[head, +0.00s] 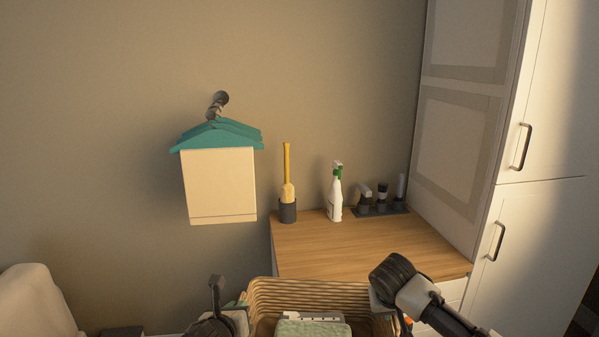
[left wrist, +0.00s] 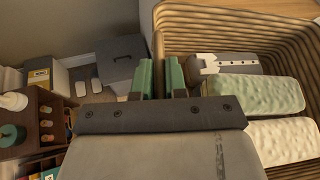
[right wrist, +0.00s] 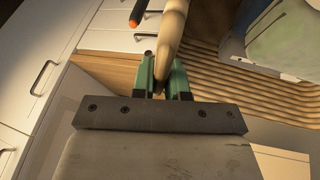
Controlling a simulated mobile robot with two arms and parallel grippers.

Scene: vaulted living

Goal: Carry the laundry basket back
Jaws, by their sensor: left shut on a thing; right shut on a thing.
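The tan ribbed laundry basket (head: 315,287) is at the bottom centre of the head view, with folded cloths inside, a pale green one (head: 313,328) among them. It also shows in the left wrist view (left wrist: 235,32) and the right wrist view (right wrist: 265,98). My left gripper (left wrist: 163,78) is shut on the basket's left rim. My right gripper (head: 398,318) is at the basket's right side; in the right wrist view its green fingers (right wrist: 163,80) are shut on the rim. The lower part of the basket is out of the head view.
A wood-topped counter (head: 350,245) stands just beyond the basket, bearing a spray bottle (head: 335,195), a brush in a holder (head: 288,210) and a dark rack (head: 380,208). Tall white cabinets (head: 540,150) stand at the right.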

